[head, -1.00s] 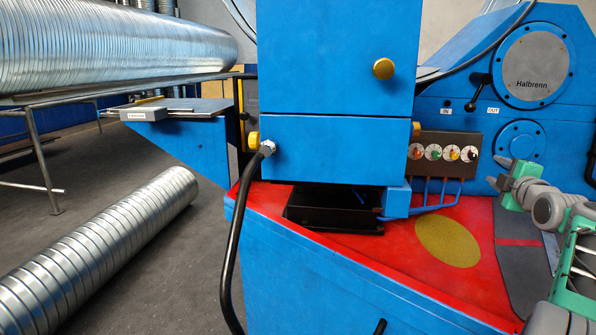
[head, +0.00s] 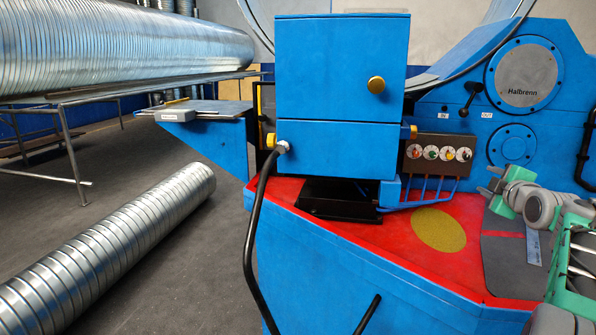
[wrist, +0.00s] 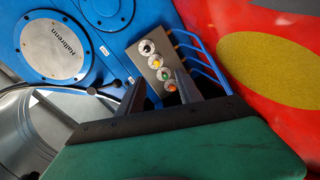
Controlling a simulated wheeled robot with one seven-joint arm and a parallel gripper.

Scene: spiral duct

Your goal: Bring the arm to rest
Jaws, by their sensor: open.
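My arm (head: 537,205) shows at the right edge of the head view, grey and green, above the red deck of the blue machine. My gripper (wrist: 158,92) shows in the wrist view as two dark fingers standing apart on a green and black body. It is open, with nothing between the fingers. Beyond the fingers lies the panel of round gauges (wrist: 160,68), which also shows in the head view (head: 439,154). I cannot make out the fingertips clearly in the head view.
The blue machine (head: 340,91) with its red deck (head: 380,228) fills the middle. A black hose (head: 250,240) hangs at its front. A spiral duct (head: 110,245) lies on the floor at left. A larger duct (head: 130,50) rests on a rack behind. Grey floor (head: 190,290) is open between.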

